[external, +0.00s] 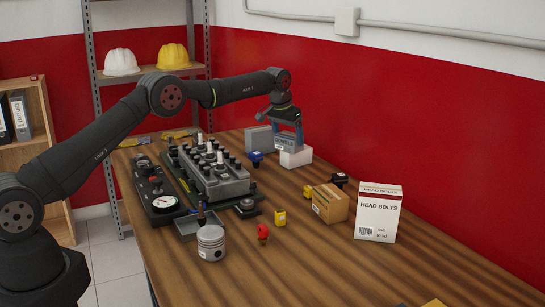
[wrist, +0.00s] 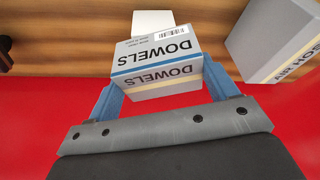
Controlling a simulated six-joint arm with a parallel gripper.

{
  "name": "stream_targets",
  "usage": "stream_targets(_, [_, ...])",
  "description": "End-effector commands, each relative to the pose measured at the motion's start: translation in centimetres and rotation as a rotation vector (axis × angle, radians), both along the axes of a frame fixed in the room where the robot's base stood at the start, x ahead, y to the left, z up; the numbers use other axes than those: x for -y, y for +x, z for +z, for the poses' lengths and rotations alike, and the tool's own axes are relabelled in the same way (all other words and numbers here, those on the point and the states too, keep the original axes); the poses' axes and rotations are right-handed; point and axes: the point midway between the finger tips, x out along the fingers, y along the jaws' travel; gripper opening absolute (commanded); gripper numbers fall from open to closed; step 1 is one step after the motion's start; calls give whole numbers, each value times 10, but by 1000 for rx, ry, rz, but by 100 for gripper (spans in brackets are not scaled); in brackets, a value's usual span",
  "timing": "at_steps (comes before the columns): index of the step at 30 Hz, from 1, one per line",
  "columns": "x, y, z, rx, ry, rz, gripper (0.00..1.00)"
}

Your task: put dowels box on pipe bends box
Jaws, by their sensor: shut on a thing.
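My gripper (external: 287,129) is shut on the dowels box, its blue fingers on either side of it. The dowels box (external: 285,143) is small and grey; its DOWELS lettering shows in the wrist view (wrist: 158,50), upside down, between the fingers (wrist: 160,92). A plain white box (external: 296,157) stands on the table just below and behind the dowels box, and partly shows past it in the wrist view (wrist: 151,22). I cannot tell whether the two touch. No label reading pipe bends is legible, so I cannot tell which box that is.
A grey box (external: 258,139) stands close left of the gripper; its partly cut label shows in the wrist view (wrist: 272,42). A cardboard box (external: 331,203), a white head bolts box (external: 378,213) and an engine block (external: 212,172) stand nearer. The red wall is close behind.

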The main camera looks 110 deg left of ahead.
Motion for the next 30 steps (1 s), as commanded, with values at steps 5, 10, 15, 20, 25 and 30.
stream_targets(5, [0,0,-2,0,0,0,100])
stream_targets(10, [0,0,-2,0,0,0,100])
stream_targets(15, [1,0,7,0,1,0,100])
stream_targets(20, [8,-3,33,1,3,0,100])
stream_targets(25, [19,-8,69,1,3,0,100])
stream_targets(30, [27,-11,98,0,1,0,100])
